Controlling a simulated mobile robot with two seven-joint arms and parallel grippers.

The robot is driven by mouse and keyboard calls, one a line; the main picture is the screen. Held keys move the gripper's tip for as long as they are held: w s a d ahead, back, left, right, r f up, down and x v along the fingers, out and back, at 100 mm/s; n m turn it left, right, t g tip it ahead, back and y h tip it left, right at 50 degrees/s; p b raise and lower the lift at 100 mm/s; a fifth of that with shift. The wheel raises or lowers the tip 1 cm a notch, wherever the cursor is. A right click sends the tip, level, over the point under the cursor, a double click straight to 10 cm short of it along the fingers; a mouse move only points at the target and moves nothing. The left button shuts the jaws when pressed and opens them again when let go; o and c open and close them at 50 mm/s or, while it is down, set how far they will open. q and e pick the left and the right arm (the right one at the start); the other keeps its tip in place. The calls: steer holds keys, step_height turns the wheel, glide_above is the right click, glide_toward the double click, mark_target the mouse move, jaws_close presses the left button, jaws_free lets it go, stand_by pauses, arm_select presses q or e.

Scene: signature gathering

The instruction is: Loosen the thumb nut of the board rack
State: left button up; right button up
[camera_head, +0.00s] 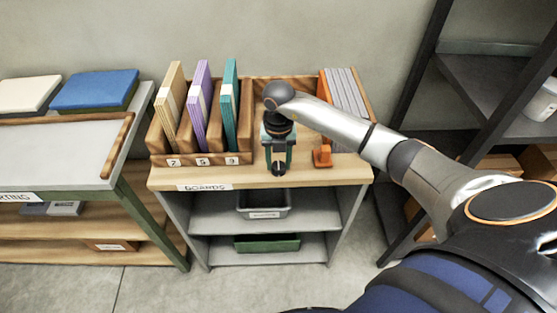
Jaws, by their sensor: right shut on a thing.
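The wooden board rack (215,157) stands on the light wooden top of the shelf unit. It holds a tan board (171,97), a purple board (199,102) and a teal board (230,103) upright in numbered slots. My right gripper (278,163) points down just right of these slots, near the front of the shelf top. It is shut on a small dark round piece (278,169), which looks like the thumb nut. The fingers and wrist hide part of it and the rack behind. My left gripper is not in view.
An orange block-like piece (322,156) sits just right of my gripper. Grey boards with an orange one (345,92) stand behind it. A cart (70,150) with a blue-topped stack is at left; dark shelving (485,90) is at right. Trays (264,211) are below.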

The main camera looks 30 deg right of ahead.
jaws_close()
